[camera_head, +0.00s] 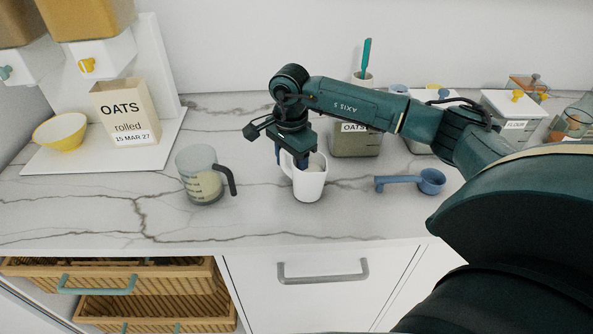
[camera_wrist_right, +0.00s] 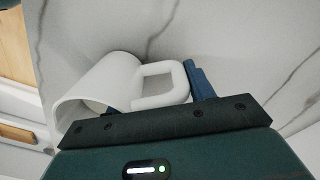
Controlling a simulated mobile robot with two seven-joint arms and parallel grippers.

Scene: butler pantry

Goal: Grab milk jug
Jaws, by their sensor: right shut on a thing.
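The white milk jug (camera_head: 311,187) stands upright on the marble counter near its front edge. In the right wrist view the jug (camera_wrist_right: 108,82) shows its open mouth and squared handle. My right gripper (camera_head: 296,160) points down at the jug and is shut on it. In the wrist view one blue finger (camera_wrist_right: 200,80) lies just outside the handle; the other is mostly hidden by the jug, so the exact grip is unclear. My left gripper is not in view.
A measuring jug (camera_head: 203,181) with a dark handle stands left of the milk jug. A blue scoop (camera_head: 416,182) lies to the right. An oats canister (camera_head: 356,143) stands behind. A yellow bowl (camera_head: 60,132) and an oats box (camera_head: 125,113) sit on a white board at left.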

